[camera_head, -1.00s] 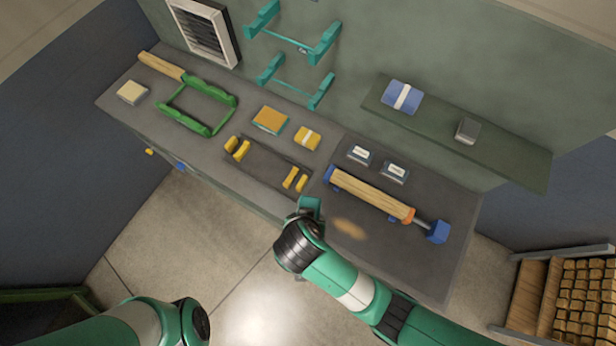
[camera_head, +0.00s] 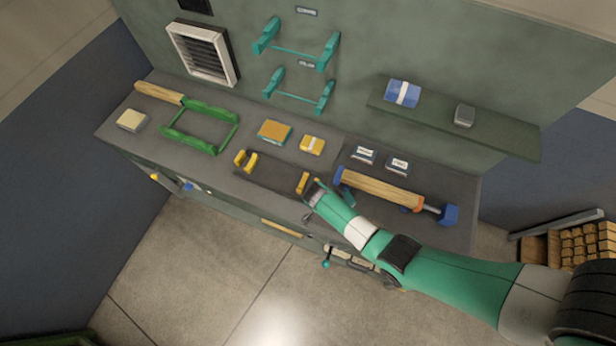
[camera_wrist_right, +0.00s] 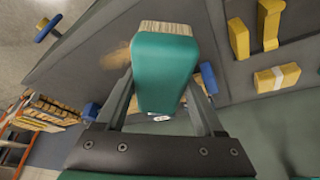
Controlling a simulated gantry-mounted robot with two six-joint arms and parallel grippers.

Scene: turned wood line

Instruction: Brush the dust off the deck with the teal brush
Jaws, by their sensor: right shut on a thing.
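The teal brush (camera_wrist_right: 165,72) is clamped between the fingers of my right gripper (camera_wrist_right: 163,88), its pale bristles (camera_wrist_right: 165,28) pointing away from the wrist. In the right wrist view a tan dust patch (camera_wrist_right: 115,58) lies on the dark deck, left of the brush. I cannot tell whether the bristles touch the deck. In the head view my right gripper (camera_head: 318,193) is over the bench front, beside the yellow blocks, and the arm hides the dust. The bare deck (camera_head: 440,235) shows at the right. My left gripper is out of view.
A wooden spindle in a blue-ended clamp (camera_head: 380,188) lies behind the right arm. Two small labelled boxes (camera_head: 364,155) stand behind it. Yellow blocks (camera_head: 245,160) and a green frame (camera_head: 200,127) are to the left. A shelf (camera_head: 450,120) juts from the wall.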

